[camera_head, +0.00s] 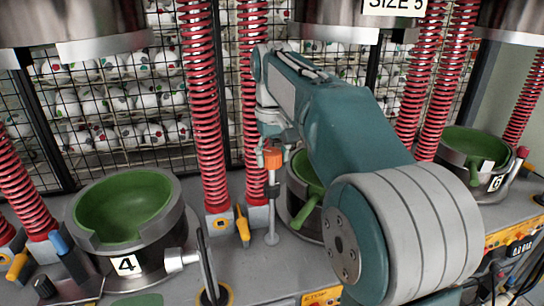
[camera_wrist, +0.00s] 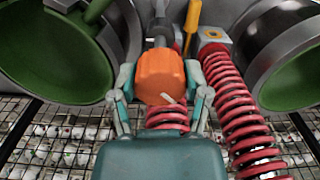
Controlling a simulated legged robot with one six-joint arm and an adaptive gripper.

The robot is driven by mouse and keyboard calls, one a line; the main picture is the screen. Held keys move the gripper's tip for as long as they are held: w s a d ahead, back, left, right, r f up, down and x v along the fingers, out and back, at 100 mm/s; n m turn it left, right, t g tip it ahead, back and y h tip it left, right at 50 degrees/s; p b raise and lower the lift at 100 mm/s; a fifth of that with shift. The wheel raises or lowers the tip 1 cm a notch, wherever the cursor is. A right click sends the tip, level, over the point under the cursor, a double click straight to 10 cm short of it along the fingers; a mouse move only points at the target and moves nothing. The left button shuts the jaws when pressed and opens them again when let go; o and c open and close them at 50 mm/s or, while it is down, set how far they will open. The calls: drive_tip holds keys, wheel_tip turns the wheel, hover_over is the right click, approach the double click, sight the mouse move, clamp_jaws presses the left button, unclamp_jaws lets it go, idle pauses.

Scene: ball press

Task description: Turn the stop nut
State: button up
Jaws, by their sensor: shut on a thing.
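The orange stop nut (camera_head: 272,158) sits at the top of a thin upright grey rod (camera_head: 271,222) beside the middle press. In the wrist view the nut (camera_wrist: 160,78) is a faceted orange block between my two fingers. My gripper (camera_wrist: 160,70) is shut on the nut, with one finger on its left side and one on its right. In the head view my gripper (camera_head: 272,146) is above and around the nut, small and partly hidden. A light pointer-like mark (camera_wrist: 168,98) shows on the nut's lower edge.
A green bowl in the mould marked 4 (camera_head: 124,264) stands at left. The middle green bowl (camera_head: 302,168) is partly hidden by my arm. Another mould (camera_head: 470,160) is at right. Red springs (camera_head: 207,120), a yellow handle (camera_head: 242,225) and a wire cage of balls (camera_head: 110,100) are close by.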

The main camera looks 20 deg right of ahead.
sight(271, 152)
drive_tip(key=shift+w+n, duration=0.1)
drive_tip(key=shift+n, duration=1.4)
drive_tip(key=o, duration=1.1)
drive_tip(key=shift+w, duration=0.1)
drive_tip(key=shift+o, duration=0.2)
wheel_tip(271, 152, up, 6)
drive_tip(key=shift+w+a+r, duration=0.1)
drive_tip(key=shift+r, duration=0.55)
